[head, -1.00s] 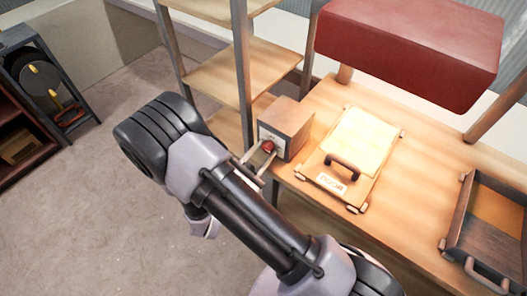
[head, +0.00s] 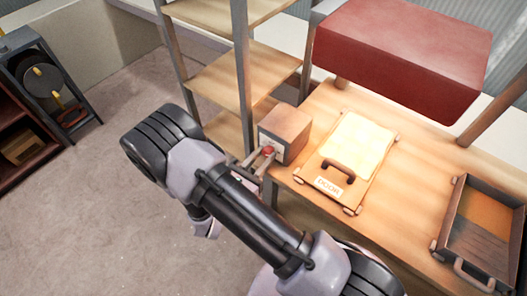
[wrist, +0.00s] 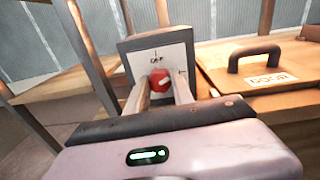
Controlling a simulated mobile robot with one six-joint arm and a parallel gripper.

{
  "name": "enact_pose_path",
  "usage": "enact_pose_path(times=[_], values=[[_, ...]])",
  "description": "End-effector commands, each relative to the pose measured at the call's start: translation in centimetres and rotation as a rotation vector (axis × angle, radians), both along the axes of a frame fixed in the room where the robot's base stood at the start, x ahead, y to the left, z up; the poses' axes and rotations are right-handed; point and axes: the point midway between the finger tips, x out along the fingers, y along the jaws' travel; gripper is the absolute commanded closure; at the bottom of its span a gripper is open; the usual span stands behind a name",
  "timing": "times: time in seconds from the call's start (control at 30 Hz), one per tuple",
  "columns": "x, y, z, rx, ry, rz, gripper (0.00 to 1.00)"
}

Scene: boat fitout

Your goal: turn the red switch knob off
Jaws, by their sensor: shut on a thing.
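The red switch knob (wrist: 160,84) sits on the pale front plate of a grey and wooden switch box (wrist: 128,45). The plate has a small label above the knob that looks like OFF, and a mark to its right. A pale mark shows on the knob; its exact direction is hard to tell. My gripper (wrist: 163,88) is shut on the knob, one finger on each side. In the head view the knob (head: 268,150) shows at the tips of my gripper (head: 262,157), and the box (head: 289,130) stands on the bench's left end.
A wooden door panel (head: 330,188) with a dark handle lies right of the box. An open tray (head: 437,240) is farther right. A red cabinet (head: 400,55) hangs above the bench. A shelf rack (head: 241,70) with metal posts stands close behind and left of the box.

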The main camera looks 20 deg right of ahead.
Motion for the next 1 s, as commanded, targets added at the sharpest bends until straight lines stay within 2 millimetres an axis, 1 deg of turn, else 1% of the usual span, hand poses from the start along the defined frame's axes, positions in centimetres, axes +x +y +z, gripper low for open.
enact_pose_path(times=[0.03,0.7,1.0], values=[[-0.02,-0.01,0.36,-0.024,0.033,0.000,1.00],[0.09,0.07,0.19,-0.397,0.548,0.000,1.00],[0.17,0.13,0.07,-0.544,0.750,0.002,1.00]])
